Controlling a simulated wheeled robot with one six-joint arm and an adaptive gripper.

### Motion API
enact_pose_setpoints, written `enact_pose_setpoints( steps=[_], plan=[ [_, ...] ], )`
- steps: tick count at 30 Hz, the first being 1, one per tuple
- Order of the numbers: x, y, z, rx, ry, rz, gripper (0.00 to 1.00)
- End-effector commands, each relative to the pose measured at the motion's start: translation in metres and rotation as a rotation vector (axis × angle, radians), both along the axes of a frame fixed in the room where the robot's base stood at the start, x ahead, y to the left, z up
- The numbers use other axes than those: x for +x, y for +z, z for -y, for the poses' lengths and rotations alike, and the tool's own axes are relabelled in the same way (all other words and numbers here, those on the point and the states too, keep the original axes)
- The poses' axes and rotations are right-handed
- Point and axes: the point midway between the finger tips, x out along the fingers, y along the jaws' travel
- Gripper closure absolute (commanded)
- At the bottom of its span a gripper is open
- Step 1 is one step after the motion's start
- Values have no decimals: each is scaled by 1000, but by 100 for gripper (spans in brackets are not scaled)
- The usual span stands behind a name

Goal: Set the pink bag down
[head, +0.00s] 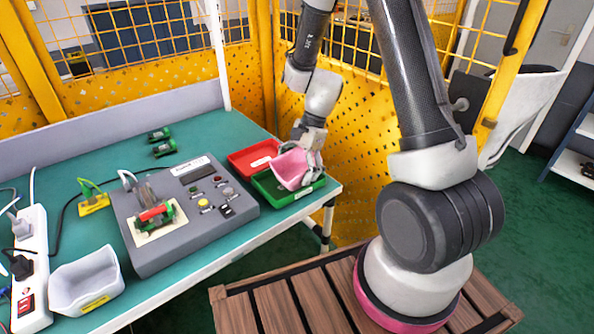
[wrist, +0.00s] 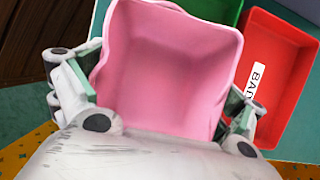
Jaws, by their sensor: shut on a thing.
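The pink bag (head: 291,168) is in my gripper (head: 307,158), above the green tray (head: 282,197) at the right end of the table in the head view. In the wrist view the pink bag (wrist: 170,65) looks like an open-topped pink container. It sits between the two fingers of my gripper (wrist: 165,110), which are shut on it from both sides. The bag hides part of the green tray. From these frames I cannot tell whether its underside touches the tray.
A red tray (head: 246,158) with a white label stands beside the green one; it also shows in the wrist view (wrist: 285,75). A grey control box (head: 180,215), a white bin (head: 85,281) and a power strip (head: 30,265) occupy the table's left. Yellow mesh fencing (head: 170,72) stands behind.

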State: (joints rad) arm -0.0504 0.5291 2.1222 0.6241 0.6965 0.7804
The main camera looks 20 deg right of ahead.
Motion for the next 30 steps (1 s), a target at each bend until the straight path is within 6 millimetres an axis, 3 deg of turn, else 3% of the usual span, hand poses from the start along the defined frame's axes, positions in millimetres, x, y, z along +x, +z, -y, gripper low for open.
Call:
enact_pose_setpoints(
  steps=[3,4,5,12,16,30],
  plan=[
    [-2,-4,2,-5,-1,-3,30],
    [-2,-4,2,-5,-1,-3,3],
    [-2,-4,2,-6,-2,-5,0],
    [-2,-3,3,-6,-2,-5,0],
    [0,8,7,-4,-3,-2,0],
    [12,96,40,-3,-1,1,0]
  ],
)
